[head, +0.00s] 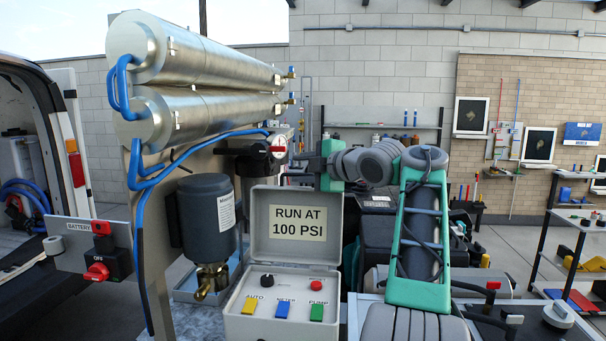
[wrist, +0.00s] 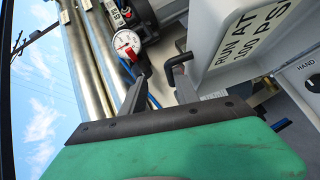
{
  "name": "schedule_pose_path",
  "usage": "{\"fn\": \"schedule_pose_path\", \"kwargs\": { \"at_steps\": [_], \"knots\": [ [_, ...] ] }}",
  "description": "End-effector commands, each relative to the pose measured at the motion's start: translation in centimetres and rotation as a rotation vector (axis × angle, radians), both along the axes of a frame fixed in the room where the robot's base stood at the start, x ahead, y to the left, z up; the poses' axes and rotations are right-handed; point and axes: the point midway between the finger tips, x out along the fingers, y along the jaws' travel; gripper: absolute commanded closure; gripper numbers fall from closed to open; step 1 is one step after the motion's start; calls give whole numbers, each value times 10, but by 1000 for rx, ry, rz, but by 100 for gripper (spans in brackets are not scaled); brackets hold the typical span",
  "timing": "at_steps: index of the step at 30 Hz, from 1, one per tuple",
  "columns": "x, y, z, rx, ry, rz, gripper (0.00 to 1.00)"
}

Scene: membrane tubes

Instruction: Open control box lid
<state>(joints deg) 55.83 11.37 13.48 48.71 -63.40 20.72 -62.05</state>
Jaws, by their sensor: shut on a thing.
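The control box (head: 275,325) stands in the lower middle of the head view. Its grey lid (head: 262,247) is raised upright, with the label "RUN AT 100 PSI" facing me. The panel below shows a black knob, a red button and yellow, blue and green switches. My gripper (head: 305,168) is just above and behind the lid's upper right edge. In the wrist view its two dark fingers (wrist: 158,85) are beside the lid (wrist: 222,72), with a black hooked piece at the right finger. The gripper is shut on the lid; the exact contact is hard to see.
Silver membrane tubes (head: 200,60) with blue hoses are at the upper left. A dark blue canister (head: 207,215) and a pressure gauge (head: 278,146) are close to the lid and gripper. The gauge also shows in the wrist view (wrist: 127,42). A battery switch plate (head: 75,255) is at left.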

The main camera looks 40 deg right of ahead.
Motion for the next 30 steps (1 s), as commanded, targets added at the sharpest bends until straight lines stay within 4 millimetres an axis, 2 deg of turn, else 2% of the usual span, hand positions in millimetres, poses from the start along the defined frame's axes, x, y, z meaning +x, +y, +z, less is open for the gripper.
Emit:
{"fn": "schedule_pose_path", "kwargs": {
  "at_steps": [1, 4, 26, 30],
  "knots": [
    [0, 2, 6, -4, -10, 3, 76],
    [0, 2, 4, -2, -7, 4, 69],
    [1, 1, -5, 7, 4, 6, 69],
    [-11, -1, -3, 6, 3, 5, 69]
  ]
}}
